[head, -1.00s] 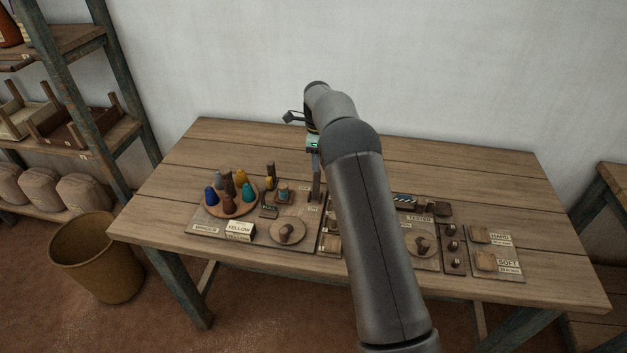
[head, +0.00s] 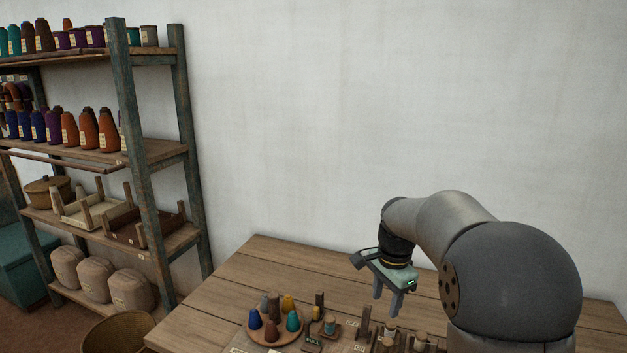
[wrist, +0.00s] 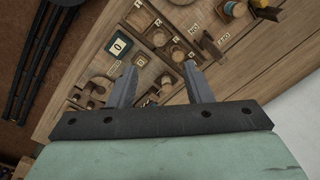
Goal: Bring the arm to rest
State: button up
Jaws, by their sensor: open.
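My gripper (head: 388,301) hangs from my bent arm above the table, fingers pointing down. It is open and nothing shows between its fingers. In the wrist view my gripper (wrist: 163,90) has its two fingers apart above the table's boards and small parts. The wooden table (head: 232,287) stands against the wall. My arm's large grey joint covers the table's right part in the head view.
A round tray with several coloured cones (head: 293,321) and small wooden fixtures (head: 363,322) stand on the table below my gripper. A shelf rack (head: 150,180) with yarn cones is at left. A basket (head: 117,333) stands on the floor. The wall behind is bare.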

jog(key=s+a+f+n, duration=0.1)
jog(key=s+n, duration=1.1)
jog(key=s, duration=1.7)
jog(key=shift+s+a+f+n+t, duration=0.15)
jog(key=shift+s+f+n+t, duration=0.2)
jog(key=shift+f, duration=0.35)
